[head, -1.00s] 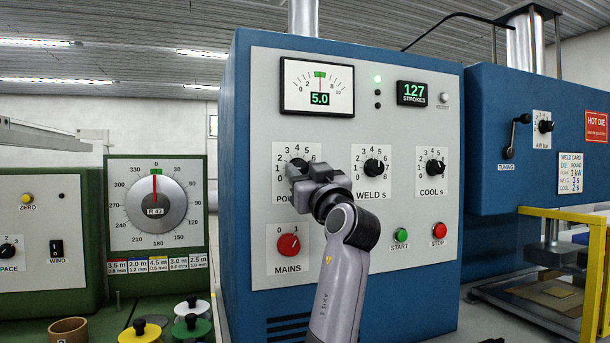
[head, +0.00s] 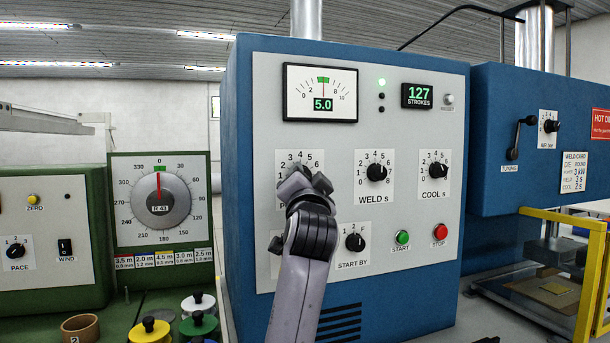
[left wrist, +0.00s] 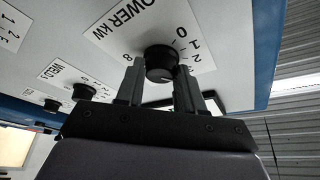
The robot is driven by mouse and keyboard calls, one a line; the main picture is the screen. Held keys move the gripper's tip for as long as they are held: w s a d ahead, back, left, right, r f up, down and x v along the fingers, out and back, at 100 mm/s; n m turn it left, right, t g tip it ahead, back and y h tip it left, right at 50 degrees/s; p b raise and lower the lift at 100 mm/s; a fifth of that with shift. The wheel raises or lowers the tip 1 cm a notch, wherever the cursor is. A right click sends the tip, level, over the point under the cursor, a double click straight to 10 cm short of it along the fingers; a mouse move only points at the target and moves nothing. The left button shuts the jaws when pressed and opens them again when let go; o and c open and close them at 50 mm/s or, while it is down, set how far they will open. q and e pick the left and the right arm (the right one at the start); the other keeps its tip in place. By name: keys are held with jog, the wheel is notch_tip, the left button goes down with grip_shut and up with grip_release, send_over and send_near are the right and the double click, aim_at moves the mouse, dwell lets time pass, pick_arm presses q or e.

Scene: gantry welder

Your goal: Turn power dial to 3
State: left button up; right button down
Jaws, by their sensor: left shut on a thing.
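The power dial (left wrist: 161,62) is a round black knob on the grey welder panel. In the left wrist view it sits between the fingertips of my left gripper (left wrist: 158,82), which is shut on it. The label "POWER kW" and the marks 0, 1 and 2 show around it; its pointer cannot be made out. In the head view my left gripper (head: 305,183) covers the knob, and only the top of its scale (head: 299,160) shows above.
The weld dial (head: 376,172) and cool dial (head: 435,170) are to the right. Below are the start-by dial (head: 355,242), green start button (head: 402,237) and red stop button (head: 439,231). My arm hides the mains switch. A weld card (head: 573,172) reads 3 kW.

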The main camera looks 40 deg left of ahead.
pick_arm(q)
jog(key=shift+m+h, duration=0.4)
jog(key=shift+m, duration=0.4)
jog(key=shift+f, duration=0.1)
jog(key=o, duration=1)
jog(key=shift+o, duration=0.2)
jog(key=b+v, duration=0.2)
jog(key=v, duration=0.5)
jog(key=shift+s, duration=0.15)
